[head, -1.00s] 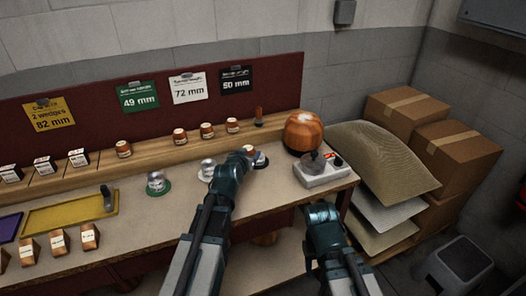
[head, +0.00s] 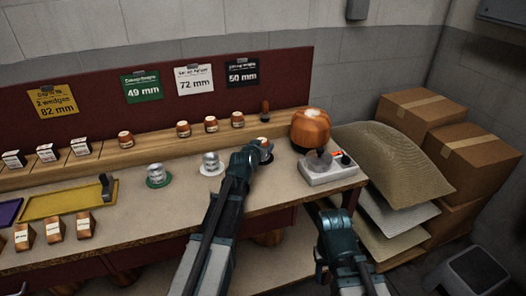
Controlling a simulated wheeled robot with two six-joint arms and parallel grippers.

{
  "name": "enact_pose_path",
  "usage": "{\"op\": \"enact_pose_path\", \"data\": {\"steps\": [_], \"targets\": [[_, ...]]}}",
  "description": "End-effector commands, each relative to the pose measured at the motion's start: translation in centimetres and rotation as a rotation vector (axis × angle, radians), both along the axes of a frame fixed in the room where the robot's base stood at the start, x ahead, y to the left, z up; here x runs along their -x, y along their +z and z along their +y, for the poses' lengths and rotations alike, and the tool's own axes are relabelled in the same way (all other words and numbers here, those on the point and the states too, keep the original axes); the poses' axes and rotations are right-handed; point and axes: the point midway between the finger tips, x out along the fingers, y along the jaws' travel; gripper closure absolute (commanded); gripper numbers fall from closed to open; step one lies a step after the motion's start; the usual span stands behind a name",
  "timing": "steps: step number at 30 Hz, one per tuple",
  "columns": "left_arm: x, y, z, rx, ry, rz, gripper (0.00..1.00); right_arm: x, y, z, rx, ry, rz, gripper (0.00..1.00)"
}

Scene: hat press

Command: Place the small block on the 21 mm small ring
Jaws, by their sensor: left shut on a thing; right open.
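My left gripper (head: 254,153) is shut on a small brown block with a pale top (head: 264,143), at the right part of the bench. The gripper partly hides the block. A dark ring piece (head: 267,158) shows just below and beside it, mostly hidden; I cannot tell whether the block touches it. A white ring (head: 211,170) and a green ring (head: 158,182) each lie around a silver cylinder to the left. I can read no 21 mm mark on any ring. My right gripper (head: 335,217) is open and empty, in front of the bench's right end.
Several small blocks (head: 211,124) line the back shelf. Cards read 82, 49, 72 and 50 mm. A yellow tray (head: 60,203) lies left.

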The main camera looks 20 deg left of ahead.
Motion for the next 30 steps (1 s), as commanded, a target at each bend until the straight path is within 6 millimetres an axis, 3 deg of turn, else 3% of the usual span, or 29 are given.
{"op": "enact_pose_path", "data": {"steps": [10,11,15,30], "targets": [[0.0,-0.35,0.01,0.0,0.0,0.0,0.9,0.0,-0.36,0.0,0.0,0.0,0.0,0.5],[0.0,-0.18,0.01,0.0,0.0,0.0,0.27,0.0,-0.18,0.0,0.0,0.0,0.0,0.5],[0.01,-0.15,0.0,0.0,0.0,0.0,0.02,0.0,-0.15,0.0,0.0,0.0,0.0,0.5],[0.6,0.5,-0.01,0.0,0.0,0.0,0.02,0.0,0.49,0.0,0.0,0.0,0.0,0.5]]}}
